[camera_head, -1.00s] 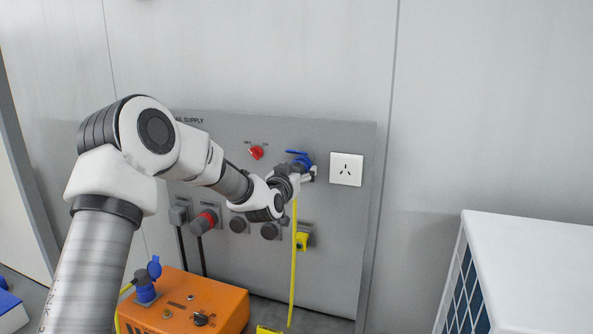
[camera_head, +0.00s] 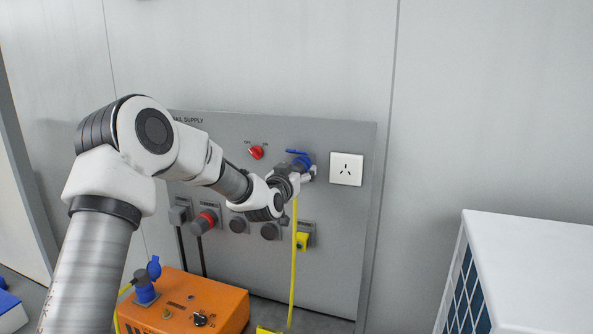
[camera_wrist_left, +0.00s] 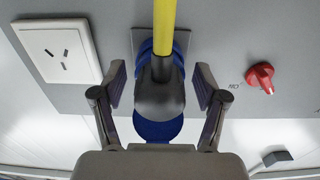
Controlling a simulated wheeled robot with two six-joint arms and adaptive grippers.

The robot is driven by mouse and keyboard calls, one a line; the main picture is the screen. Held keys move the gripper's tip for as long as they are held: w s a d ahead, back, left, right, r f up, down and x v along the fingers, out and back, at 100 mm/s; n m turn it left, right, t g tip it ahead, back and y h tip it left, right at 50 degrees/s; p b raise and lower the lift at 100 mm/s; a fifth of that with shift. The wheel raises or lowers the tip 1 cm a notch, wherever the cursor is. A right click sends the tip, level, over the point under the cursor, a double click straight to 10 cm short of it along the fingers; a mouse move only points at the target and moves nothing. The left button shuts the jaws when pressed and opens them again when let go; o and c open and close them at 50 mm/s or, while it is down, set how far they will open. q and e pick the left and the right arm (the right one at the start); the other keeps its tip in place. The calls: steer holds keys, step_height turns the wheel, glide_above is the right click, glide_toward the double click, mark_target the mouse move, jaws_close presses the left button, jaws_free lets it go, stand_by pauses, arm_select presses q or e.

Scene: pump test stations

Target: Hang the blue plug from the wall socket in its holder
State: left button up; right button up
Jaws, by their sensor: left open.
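The blue plug (camera_wrist_left: 160,97) sits in the blue wall socket (camera_head: 302,160) on the grey supply panel. Its dark grey body and thick yellow cable (camera_wrist_left: 164,30) show in the wrist view. The socket's blue lid (camera_wrist_left: 158,130) is raised. My left gripper (camera_wrist_left: 159,82) is open, with one finger on each side of the plug; a gap shows on both sides. In the head view this gripper (camera_head: 303,174) hides most of the plug. A yellow piece on a grey mount (camera_head: 302,241) is low on the panel; I cannot tell if it is the holder. My right gripper is not in view.
A red switch (camera_head: 256,152) and a white outlet (camera_head: 346,169) flank the socket. Grey connectors (camera_head: 238,224) line the panel below. An orange box (camera_head: 205,300) stands beneath, and a white unit (camera_head: 535,265) stands at right.

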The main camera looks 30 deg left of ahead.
arm_select(q)
jaws_close()
steer(key=shift+s, duration=0.15)
steer(key=shift+s+f, duration=0.1)
steer(key=shift+s, duration=0.1)
steer(key=shift+s+d, duration=0.2)
steer(key=shift+s, duration=0.4)
steer(key=shift+b+v, duration=0.6)
steer(key=shift+v, duration=1.45)
